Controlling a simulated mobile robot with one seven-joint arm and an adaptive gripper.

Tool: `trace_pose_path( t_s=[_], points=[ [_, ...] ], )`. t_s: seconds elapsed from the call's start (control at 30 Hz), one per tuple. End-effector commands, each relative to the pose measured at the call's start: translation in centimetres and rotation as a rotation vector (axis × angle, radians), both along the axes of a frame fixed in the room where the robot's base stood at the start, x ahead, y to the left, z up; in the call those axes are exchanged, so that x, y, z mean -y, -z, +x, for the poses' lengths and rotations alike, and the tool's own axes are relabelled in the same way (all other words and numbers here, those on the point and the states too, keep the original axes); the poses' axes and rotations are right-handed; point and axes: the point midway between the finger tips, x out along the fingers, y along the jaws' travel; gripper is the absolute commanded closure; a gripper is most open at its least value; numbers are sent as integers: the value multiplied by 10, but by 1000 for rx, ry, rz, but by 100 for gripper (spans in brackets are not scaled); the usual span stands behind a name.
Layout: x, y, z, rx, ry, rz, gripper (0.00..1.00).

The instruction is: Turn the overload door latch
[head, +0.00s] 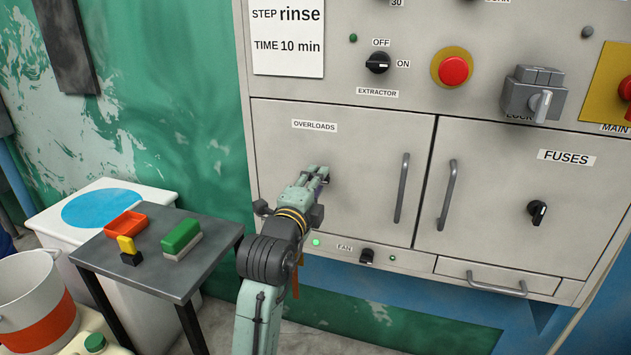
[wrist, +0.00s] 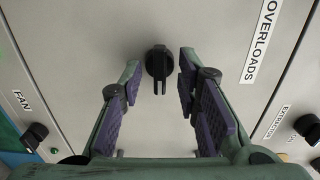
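The overload door (head: 360,165) is a grey panel labelled OVERLOADS, and it is shut flush in the cabinet. Its latch (wrist: 158,62) is a small black knob with a raised grip bar, seen in the wrist view. The bar points toward the bottom of that picture. My gripper (wrist: 160,74) is open, with one purple-padded finger on each side of the latch and visible gaps to both. Whether the tips reach the knob's depth is hard to tell. In the head view my gripper (head: 322,176) is at the door and hides the latch.
A vertical handle (head: 402,188) is right of my gripper. The fuses door (head: 500,200) with its own black latch (head: 537,211) is further right. The fan switch (head: 367,256) is below. A side table (head: 205,252) with small coloured items stands left of my arm.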

Motion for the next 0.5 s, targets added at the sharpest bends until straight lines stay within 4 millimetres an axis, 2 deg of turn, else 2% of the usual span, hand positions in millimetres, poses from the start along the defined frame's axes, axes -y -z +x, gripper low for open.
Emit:
trace_pose_path(
  t_s=[0.2, 0.5],
  points=[
    [0, 0, 0, 0, 0, 0, 71],
    [0, 0, 0, 0, 0, 0, 91]
  ],
)
